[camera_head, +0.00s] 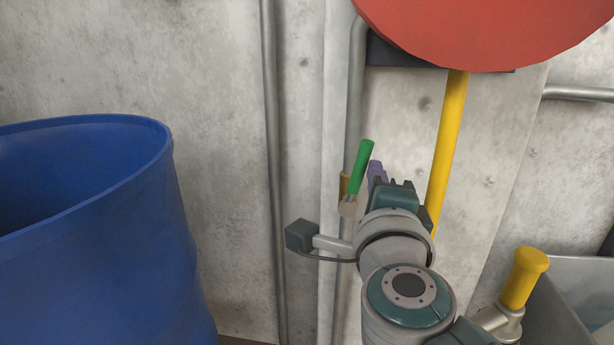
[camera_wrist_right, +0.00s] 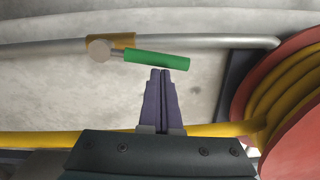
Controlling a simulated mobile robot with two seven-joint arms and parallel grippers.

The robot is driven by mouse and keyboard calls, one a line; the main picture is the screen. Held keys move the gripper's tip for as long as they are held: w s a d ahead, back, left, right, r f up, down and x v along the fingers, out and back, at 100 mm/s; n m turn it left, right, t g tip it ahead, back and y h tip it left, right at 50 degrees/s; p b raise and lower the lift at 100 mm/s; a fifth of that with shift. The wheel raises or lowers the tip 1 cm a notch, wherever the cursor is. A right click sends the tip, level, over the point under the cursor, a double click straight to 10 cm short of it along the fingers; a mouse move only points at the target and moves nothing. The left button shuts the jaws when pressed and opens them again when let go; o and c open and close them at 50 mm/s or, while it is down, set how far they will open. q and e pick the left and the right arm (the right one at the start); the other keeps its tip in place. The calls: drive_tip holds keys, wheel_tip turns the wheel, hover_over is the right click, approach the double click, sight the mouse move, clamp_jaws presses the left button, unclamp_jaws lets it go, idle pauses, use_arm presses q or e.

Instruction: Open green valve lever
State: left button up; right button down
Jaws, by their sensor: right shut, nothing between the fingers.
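The green valve lever (camera_head: 361,167) is a short green handle on a valve with a brass body (camera_head: 344,186), mounted on a grey pipe along the wall. In the head view the handle tilts up and to the right. In the right wrist view the green lever (camera_wrist_right: 157,59) lies across the picture, just beyond my fingertips. My right gripper (camera_head: 376,170) is beside the lever, to its right in the head view. Its purple fingers (camera_wrist_right: 161,73) are shut and empty, and I cannot tell whether they touch the handle. My left gripper is not in view.
A large blue barrel (camera_head: 100,240) stands at the left. A red hose reel (camera_head: 490,30) hangs at the top right, with a yellow hose (camera_head: 448,140) running down from it. A grey bin (camera_head: 560,315) and a yellow handle (camera_head: 524,277) are at the lower right.

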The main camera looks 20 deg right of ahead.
drive_tip(key=shift+w+a+r+n+p, duration=0.3)
drive_tip(key=shift+a+n+p, duration=0.2)
drive_tip(key=shift+n, duration=0.1)
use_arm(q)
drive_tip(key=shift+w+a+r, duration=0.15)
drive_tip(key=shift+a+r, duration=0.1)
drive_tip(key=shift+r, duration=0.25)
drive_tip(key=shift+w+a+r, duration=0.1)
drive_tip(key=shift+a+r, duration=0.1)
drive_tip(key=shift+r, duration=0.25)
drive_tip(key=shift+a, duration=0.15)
use_arm(e)
drive_tip(key=shift+f, duration=0.1)
